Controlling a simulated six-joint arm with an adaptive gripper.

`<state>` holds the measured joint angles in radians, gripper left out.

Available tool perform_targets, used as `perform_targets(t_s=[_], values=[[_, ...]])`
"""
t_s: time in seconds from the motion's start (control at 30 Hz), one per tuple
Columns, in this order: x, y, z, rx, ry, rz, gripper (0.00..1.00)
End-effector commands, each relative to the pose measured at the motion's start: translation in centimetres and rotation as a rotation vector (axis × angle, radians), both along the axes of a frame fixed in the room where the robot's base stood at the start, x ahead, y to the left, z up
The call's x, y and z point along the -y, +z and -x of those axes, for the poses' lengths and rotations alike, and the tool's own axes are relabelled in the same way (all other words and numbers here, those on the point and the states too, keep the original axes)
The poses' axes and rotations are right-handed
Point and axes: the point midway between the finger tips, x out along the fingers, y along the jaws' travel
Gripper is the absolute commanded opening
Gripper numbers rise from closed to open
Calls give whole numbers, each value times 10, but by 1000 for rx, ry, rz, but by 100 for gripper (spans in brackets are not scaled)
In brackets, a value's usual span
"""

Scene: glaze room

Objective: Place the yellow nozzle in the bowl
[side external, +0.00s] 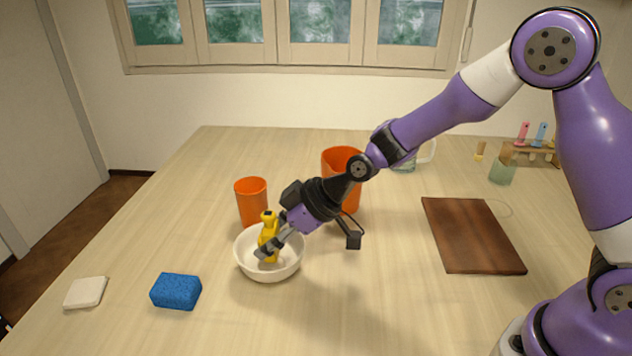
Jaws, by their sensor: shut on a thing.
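The yellow nozzle (268,231) is upright between the fingers of my gripper (268,248), which is shut on it. The white bowl (270,274) stands on the table, and the nozzle's lower part is inside the bowl's rim. I cannot tell whether the nozzle touches the bowl's floor. My gripper reaches in from the right, tilted down, and its fingers partly cover the nozzle and the bowl's inside.
An orange cup (251,203) stands close behind the bowl, and a larger orange container (341,165) is behind my wrist. A blue sponge (176,291) and a white block (85,292) lie at left. A dark wooden board (472,236) lies at right. The front middle table is clear.

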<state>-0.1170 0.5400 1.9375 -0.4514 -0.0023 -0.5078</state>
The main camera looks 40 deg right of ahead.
Motion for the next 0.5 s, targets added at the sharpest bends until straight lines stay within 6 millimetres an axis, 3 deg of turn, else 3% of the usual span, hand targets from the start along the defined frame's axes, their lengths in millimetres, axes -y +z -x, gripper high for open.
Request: perform_targets(t_s=[0.03, 0.07, 0.1, 0.17, 0.5], values=[[0, 0, 0, 0, 0, 0, 11], [0, 0, 0, 0, 0, 0, 62], [0, 0, 0, 0, 0, 0, 75], [0, 0, 0, 0, 0, 0, 87], [0, 0, 0, 0, 0, 0, 87]])
